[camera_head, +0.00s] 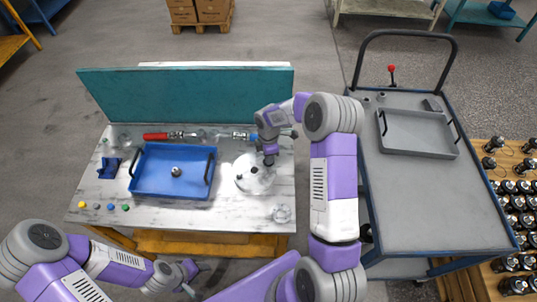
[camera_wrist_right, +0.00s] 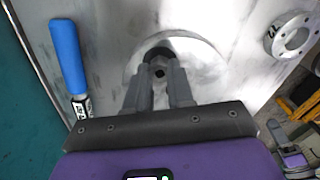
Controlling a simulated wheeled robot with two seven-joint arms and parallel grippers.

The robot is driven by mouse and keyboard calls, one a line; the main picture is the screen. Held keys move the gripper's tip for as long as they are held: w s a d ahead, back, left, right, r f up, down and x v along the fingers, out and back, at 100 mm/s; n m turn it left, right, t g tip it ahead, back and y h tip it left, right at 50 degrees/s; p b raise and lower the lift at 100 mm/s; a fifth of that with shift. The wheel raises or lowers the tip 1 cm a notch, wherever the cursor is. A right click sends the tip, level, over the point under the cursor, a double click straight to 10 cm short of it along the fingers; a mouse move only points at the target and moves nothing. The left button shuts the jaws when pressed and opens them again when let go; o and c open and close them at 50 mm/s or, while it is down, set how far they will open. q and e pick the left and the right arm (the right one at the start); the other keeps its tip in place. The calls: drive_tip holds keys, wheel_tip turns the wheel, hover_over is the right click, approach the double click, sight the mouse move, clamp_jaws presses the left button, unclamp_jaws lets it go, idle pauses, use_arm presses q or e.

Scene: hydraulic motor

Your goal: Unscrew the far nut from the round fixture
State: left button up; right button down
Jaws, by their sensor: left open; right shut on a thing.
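The round fixture (camera_head: 262,186) is a pale disc on the right half of the marble-look table; it also shows in the right wrist view (camera_wrist_right: 205,58). My right gripper (camera_head: 268,161) reaches down over its far part and is shut on a dark nut (camera_wrist_right: 158,48), mostly hidden between the fingers. The fingers (camera_wrist_right: 160,74) meet around it close above the disc. Another small dark piece (camera_head: 239,177) shows at the fixture's left side. My left gripper (camera_head: 192,272) is open and empty, in front of the table's near edge.
A blue tray (camera_head: 148,188) holds a nut-like part (camera_head: 176,171). A flanged ring (camera_head: 281,213) lies at the near right. A red-handled tool (camera_head: 157,136) and a blue-handled tool (camera_wrist_right: 68,55) lie toward the back panel (camera_head: 185,100). A grey cart (camera_head: 440,200) stands right.

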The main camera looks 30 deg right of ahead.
drive_tip(key=n, duration=0.3)
drive_tip(key=shift+p, duration=0.3)
drive_tip(key=n+p, duration=0.1)
drive_tip(key=n, duration=0.2)
drive_tip(key=shift+r, duration=0.1)
drive_tip(key=shift+n+p, duration=0.4)
drive_tip(key=shift+n, duration=0.5)
drive_tip(key=c, duration=1.2)
unclamp_jaws()
